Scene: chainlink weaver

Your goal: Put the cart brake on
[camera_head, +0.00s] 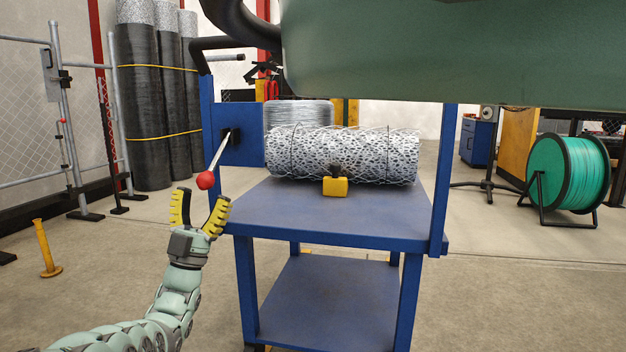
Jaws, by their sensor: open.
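The blue cart (330,236) stands in the middle of the view, with an upper and a lower shelf. The brake lever is a metal rod (217,152) with a red ball knob (206,180). It comes out of a dark slot in the blue plate (240,122) on the cart's left side and slants down to the left. My gripper (199,204), with yellow ridged fingers, is open and empty. It points up just below the red knob, with the fingertips on either side of and below it. I cannot tell whether anything touches.
A wire mesh roll (345,153) and a yellow block (335,187) lie on the upper shelf. A yellow post (45,248) stands on the floor at left. Tall rolls (143,110) stand behind, and a green reel (570,172) is at right. A large green shape covers the top right.

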